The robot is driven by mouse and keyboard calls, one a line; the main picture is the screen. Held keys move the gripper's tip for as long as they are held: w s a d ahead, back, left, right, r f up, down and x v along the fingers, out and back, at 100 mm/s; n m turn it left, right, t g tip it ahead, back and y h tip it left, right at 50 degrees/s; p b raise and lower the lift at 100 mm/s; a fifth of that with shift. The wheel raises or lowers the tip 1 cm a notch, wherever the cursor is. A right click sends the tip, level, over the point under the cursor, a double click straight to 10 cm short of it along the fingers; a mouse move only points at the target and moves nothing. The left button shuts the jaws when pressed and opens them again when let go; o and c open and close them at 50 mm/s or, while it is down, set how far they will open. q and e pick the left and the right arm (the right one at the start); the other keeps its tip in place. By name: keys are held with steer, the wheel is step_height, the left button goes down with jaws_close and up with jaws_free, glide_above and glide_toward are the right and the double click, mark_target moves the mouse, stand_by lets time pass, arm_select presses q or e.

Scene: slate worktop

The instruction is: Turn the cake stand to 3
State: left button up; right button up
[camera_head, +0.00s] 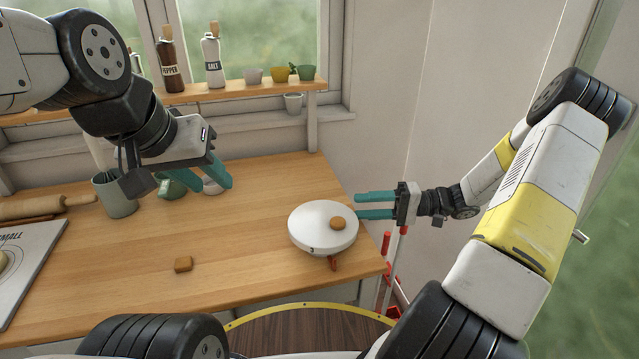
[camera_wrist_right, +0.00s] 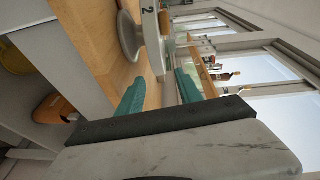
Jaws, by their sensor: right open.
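The white round cake stand (camera_head: 310,222) stands near the right end of the wooden worktop, with a small brown round item (camera_head: 338,223) on top. A small dark numeral, which looks like a 3, is on its front rim; a red-brown piece (camera_head: 334,264) shows just below the front right rim. In the right wrist view the stand (camera_wrist_right: 130,38) shows a 2 on its rim. My right gripper (camera_head: 358,206) is open and empty, just right of the stand, its fingers pointing at it; they appear apart from it. My left gripper (camera_head: 208,180) is open over the back of the worktop.
A small brown block (camera_head: 183,264) lies at the front centre of the worktop. A grey-green cup (camera_head: 115,195), rolling pin (camera_head: 40,207) and board (camera_head: 30,260) are at the left. A shelf with pepper and salt mills (camera_head: 212,60) runs along the window. The worktop left of the stand is mostly clear.

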mark_target(345, 208)
steer(key=shift+w+a+f, duration=0.1)
steer(key=shift+a, duration=1.9)
steer(key=shift+w+a+f, duration=0.1)
steer(key=shift+a, duration=1.85)
jaws_close()
